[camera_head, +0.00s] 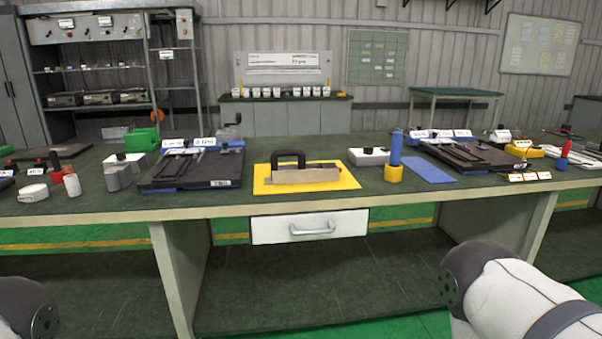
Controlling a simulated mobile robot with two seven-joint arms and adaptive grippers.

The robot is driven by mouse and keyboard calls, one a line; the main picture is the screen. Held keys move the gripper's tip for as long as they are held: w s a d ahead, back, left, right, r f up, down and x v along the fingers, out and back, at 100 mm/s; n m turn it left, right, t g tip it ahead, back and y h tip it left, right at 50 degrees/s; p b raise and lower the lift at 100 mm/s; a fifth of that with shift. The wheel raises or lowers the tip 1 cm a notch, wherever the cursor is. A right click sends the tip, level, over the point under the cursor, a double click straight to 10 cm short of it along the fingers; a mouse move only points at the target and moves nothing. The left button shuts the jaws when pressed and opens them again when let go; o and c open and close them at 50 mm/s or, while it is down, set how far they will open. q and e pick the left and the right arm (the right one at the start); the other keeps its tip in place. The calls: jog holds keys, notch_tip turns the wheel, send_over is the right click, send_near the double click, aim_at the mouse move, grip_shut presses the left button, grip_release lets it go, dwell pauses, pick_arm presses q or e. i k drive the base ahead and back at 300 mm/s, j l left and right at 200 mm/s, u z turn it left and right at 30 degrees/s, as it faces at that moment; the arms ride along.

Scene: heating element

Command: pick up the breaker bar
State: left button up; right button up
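What looks like the breaker bar (305,175) lies on a yellow mat (345,181) near the middle of the workbench. It is a long grey-beige bar with a black arched handle on top, set left of its middle. It lies roughly left to right, and nothing covers it. Neither of my grippers is in view. Only parts of my arms show at the bottom left and bottom right corners, well short of the bench top.
The workbench (235,205) has a white drawer (309,227) below the mat. A dark tray (190,165) stands left of the mat. A white box (369,156), a blue cylinder in a yellow base (393,173) and a blue mat (428,170) are at right. Another dark tray (475,155) is farther right.

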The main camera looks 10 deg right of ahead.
aim_at(301, 172)
jog(key=i+l+u, duration=0.1)
jog(key=l, duration=0.4)
jog(key=i+l+u, duration=0.1)
jog(key=l, duration=0.35)
jog(key=i+l+u, duration=0.1)
jog(key=l, duration=0.4)
jog(key=i+l+u, duration=0.1)
jog(key=l, duration=0.45)
jog(key=i+l, duration=0.15)
jog(key=l, duration=0.35)
jog(key=u, duration=0.05)
